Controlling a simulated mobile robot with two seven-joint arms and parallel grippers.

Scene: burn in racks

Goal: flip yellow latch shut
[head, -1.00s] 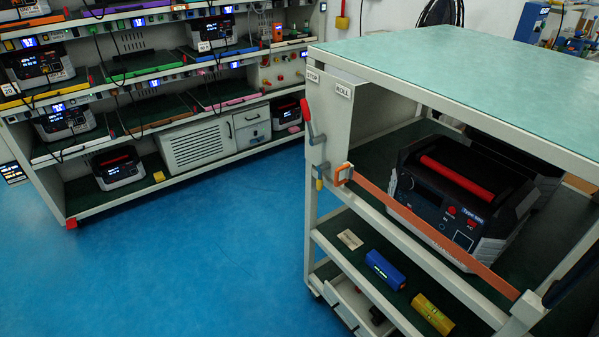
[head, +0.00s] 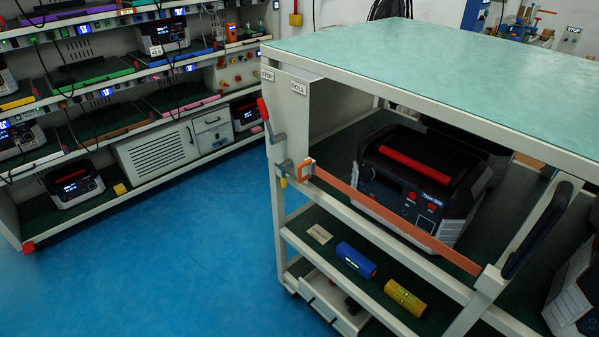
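A small yellow latch (head: 283,182) shows on the front-left post of the cart, below a grey bracket (head: 285,167). It appears to hang downward, though it is too small to tell its exact position. Above, a red-handled lever (head: 264,115) is on the cart's end panel, near labels reading STOP and ROLL. Neither of my grippers is in view.
The cart has a green top (head: 430,85) and holds a black device with a red handle (head: 412,168). Below lie a blue cylinder (head: 356,260) and a yellow one (head: 404,297). A rack (head: 150,175) of devices stands behind left. Blue floor (head: 160,270) is clear between.

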